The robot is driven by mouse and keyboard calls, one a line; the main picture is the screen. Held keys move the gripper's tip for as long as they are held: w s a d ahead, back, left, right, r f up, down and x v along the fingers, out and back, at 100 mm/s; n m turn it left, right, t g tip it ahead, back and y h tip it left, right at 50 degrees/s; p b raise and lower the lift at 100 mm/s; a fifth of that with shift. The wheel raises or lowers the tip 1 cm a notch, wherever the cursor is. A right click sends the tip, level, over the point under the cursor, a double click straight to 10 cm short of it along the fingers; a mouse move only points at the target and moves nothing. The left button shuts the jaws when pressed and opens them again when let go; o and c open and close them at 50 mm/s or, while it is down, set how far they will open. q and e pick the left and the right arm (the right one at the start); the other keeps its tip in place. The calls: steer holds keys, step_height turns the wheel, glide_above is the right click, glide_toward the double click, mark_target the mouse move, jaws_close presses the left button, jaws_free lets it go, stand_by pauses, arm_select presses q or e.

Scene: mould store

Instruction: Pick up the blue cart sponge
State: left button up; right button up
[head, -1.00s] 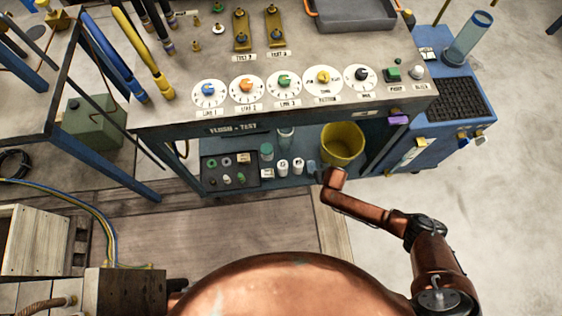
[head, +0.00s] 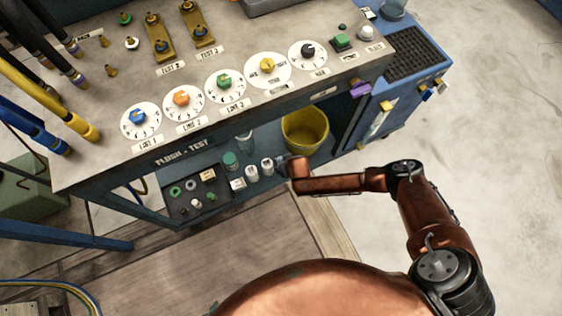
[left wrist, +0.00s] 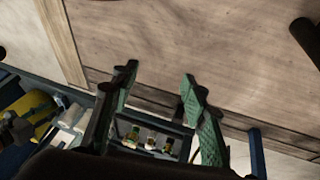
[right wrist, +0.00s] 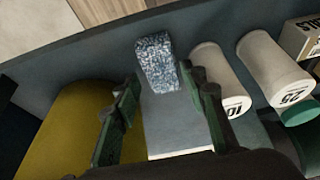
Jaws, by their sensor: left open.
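A speckled blue-and-white block that looks like the sponge (right wrist: 157,62) lies on the lower shelf in the right wrist view, between the yellow bucket and the white containers. My right gripper (right wrist: 159,80) is open, its fingers pointing toward the block, which shows just beyond and between the fingertips. Whether they touch it I cannot tell. In the head view my right arm (head: 340,184) reaches to the lower shelf, and the block does not show there. My left gripper (left wrist: 158,75) is open and empty in the left wrist view, over the floor side of the bench, far from the block.
The yellow bucket (head: 305,130) stands on the lower shelf beside the arm's end. White containers (right wrist: 272,68) stand close right of the block. The bench top (head: 100,100) with dials overhangs the shelf. A blue cart (head: 425,75) stands right. Floor at right is clear.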

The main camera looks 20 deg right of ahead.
steer(key=b+x, duration=0.1)
steer(key=x, duration=0.2)
steer(key=shift+s+f+b, duration=0.15)
steer(key=shift+s+b, duration=0.15)
steer(key=shift+b, duration=0.1)
steer(key=shift+w+f, duration=0.2)
arm_select(q)
steer(key=f, duration=0.1)
steer(key=w+d+f+t, duration=0.1)
steer(key=w+f+t, duration=0.1)
steer(key=f, duration=0.1)
steer(key=shift+w+d+f, duration=0.1)
steer(key=shift+w+d, duration=0.05)
steer(key=shift+w, duration=0.1)
arm_select(e)
steer(key=shift+r, duration=0.1)
steer(key=shift+c, duration=0.6)
steer(key=c, duration=0.7)
